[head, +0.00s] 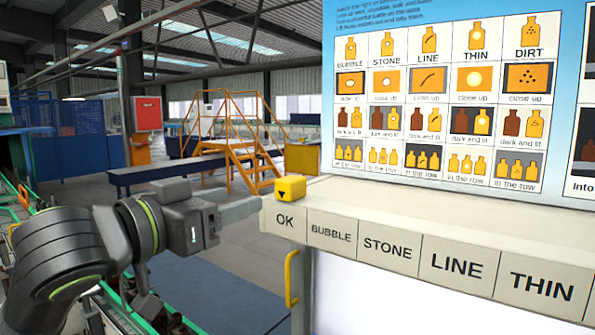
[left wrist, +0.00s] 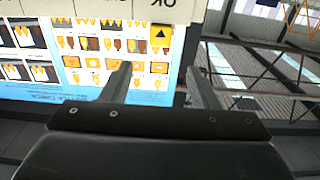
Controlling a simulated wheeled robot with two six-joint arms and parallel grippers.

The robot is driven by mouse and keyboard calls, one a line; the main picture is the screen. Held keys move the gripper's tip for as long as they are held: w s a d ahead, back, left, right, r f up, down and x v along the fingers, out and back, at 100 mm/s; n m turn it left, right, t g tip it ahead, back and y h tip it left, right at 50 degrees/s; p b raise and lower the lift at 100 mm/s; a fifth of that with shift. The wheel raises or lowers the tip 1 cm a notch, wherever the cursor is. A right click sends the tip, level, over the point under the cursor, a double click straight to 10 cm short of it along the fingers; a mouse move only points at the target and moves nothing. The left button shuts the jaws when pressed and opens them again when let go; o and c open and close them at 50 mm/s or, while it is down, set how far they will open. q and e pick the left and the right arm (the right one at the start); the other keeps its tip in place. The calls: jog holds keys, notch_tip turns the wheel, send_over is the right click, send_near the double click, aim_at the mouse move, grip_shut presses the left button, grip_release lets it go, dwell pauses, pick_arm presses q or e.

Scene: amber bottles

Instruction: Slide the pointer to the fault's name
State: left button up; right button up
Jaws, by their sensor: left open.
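The yellow pointer (head: 290,187), a small block with a dark downward triangle, sits on the ledge above the OK label (head: 285,221). To its right on the ledge's front are BUBBLE (head: 331,236), STONE (head: 387,248), LINE (head: 456,265) and THIN (head: 541,286). My left gripper (head: 250,207) is open and empty, just left of the pointer and apart from it. In the left wrist view, the pointer (left wrist: 160,38) appears upside down beyond the gap between my open fingers (left wrist: 160,70). My right gripper is not in view.
A poster (head: 447,100) behind the ledge shows bottle faults in columns, from BUBBLE to DIRT. A yellow handle (head: 291,278) hangs below the ledge's left end. The ledge top (head: 400,209) right of the pointer is clear. Yellow steps (head: 245,150) stand farther back.

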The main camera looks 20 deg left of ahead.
aim_at(297, 176)
pick_arm(q)
jog(key=p+x, duration=0.7)
jog(key=x, duration=0.7)
jog(key=shift+w, duration=0.15)
jog(key=shift+x, duration=0.85)
jog(key=shift+f, duration=0.1)
grip_shut()
